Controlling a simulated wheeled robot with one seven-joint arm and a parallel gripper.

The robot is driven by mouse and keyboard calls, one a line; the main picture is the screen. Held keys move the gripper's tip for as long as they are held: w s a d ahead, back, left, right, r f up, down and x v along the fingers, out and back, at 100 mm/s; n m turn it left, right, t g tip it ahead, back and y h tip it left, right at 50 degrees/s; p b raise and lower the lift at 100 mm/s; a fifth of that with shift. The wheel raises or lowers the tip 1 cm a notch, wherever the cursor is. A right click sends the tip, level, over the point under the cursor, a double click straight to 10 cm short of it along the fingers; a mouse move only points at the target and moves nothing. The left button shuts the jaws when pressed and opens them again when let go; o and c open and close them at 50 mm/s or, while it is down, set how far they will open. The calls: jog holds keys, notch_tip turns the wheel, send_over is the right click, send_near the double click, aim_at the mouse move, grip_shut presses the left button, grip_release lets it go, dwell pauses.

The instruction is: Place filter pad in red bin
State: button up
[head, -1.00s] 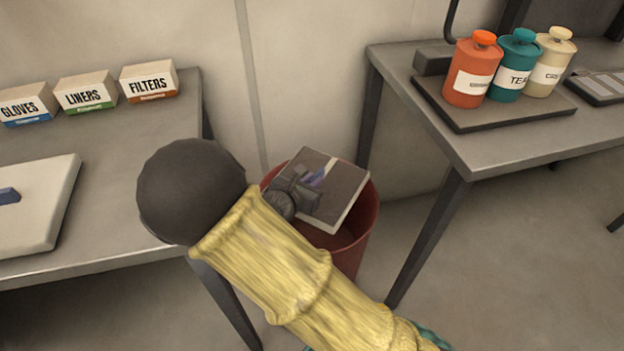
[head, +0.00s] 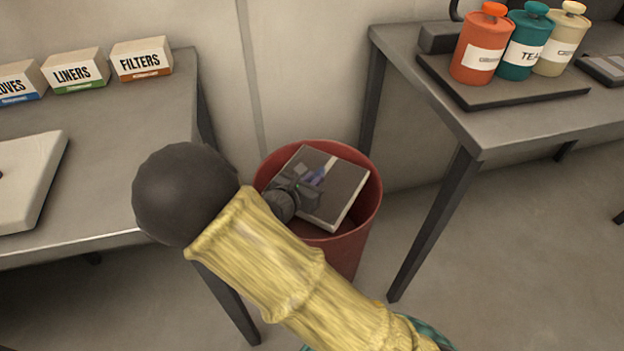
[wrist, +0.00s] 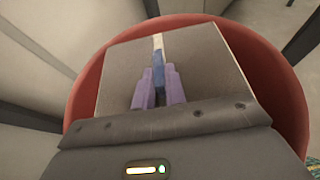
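The filter pad is a flat square with a dark grey face, pale edges and a blue strip on its face; it shows in the head view (head: 338,190) and fills the middle of the wrist view (wrist: 205,65). My gripper (head: 314,179) is closed on the blue strip, its purple fingers on either side in the wrist view (wrist: 160,85). The red bin (head: 345,247) stands on the floor between two tables. The pad is tilted within the outline of the bin's mouth. How far it is below the rim is hard to tell.
The left table (head: 100,225) carries boxes marked liners (head: 75,71) and filters (head: 142,61), another label partly cut off, and a pale slab (head: 30,180). The right table (head: 480,125) holds orange, teal and cream bottles on a dark tray. A wall is close behind the bin.

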jog(key=o, duration=0.5)
notch_tip(320, 180, up, 7)
jog(key=p, duration=0.6)
jog(key=shift+r, duration=0.1)
dwell(0.6)
